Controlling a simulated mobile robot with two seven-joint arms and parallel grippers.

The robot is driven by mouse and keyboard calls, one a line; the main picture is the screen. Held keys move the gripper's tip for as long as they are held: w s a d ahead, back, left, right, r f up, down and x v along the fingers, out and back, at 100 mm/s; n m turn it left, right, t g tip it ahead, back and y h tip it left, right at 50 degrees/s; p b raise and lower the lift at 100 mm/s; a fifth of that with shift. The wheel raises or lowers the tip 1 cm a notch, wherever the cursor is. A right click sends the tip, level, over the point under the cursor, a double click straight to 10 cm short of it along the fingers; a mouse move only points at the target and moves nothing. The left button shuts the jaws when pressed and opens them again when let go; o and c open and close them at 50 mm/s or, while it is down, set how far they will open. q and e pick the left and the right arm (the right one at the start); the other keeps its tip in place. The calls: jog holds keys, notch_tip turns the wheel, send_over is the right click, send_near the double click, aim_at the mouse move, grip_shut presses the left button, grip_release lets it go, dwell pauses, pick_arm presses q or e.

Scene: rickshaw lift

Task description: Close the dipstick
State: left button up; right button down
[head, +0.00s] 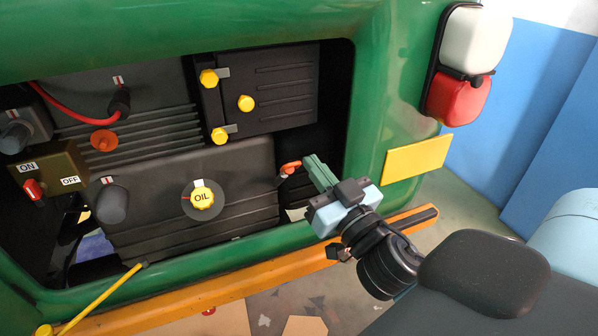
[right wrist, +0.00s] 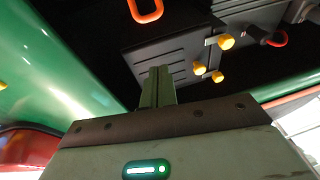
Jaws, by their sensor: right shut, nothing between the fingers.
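The dipstick's orange loop handle (head: 290,168) shows at the right side of the engine bay, beside the dark engine block. It also shows as an orange loop (right wrist: 146,9) at the top of the right wrist view. My right gripper (head: 309,163) is in the bay opening, just right of the handle in the head view. In the right wrist view its fingers (right wrist: 158,72) are together and empty, and the loop is apart from them. The dipstick's shaft is hidden, so I cannot tell how far in it sits. My left gripper is not in view.
The green body frame (head: 375,100) edges the bay, with an orange bumper (head: 270,268) below. An oil cap (head: 202,198), a black box (head: 270,90) with yellow knobs and an on/off switch box (head: 48,172) are inside. A yellow rod (head: 103,298) lies lower left.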

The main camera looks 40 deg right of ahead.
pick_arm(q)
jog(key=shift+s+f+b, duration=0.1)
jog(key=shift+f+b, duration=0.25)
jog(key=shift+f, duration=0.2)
pick_arm(e)
jog(key=shift+w+d+f, duration=0.1)
jog(key=shift+w+f, duration=0.4)
jog(key=shift+w, duration=0.25)
jog(key=shift+w+d+f, duration=0.1)
jog(key=shift+w+f, duration=0.35)
jog(key=shift+w, duration=0.25)
jog(key=shift+w+f, duration=0.5)
jog(key=shift+w, duration=0.25)
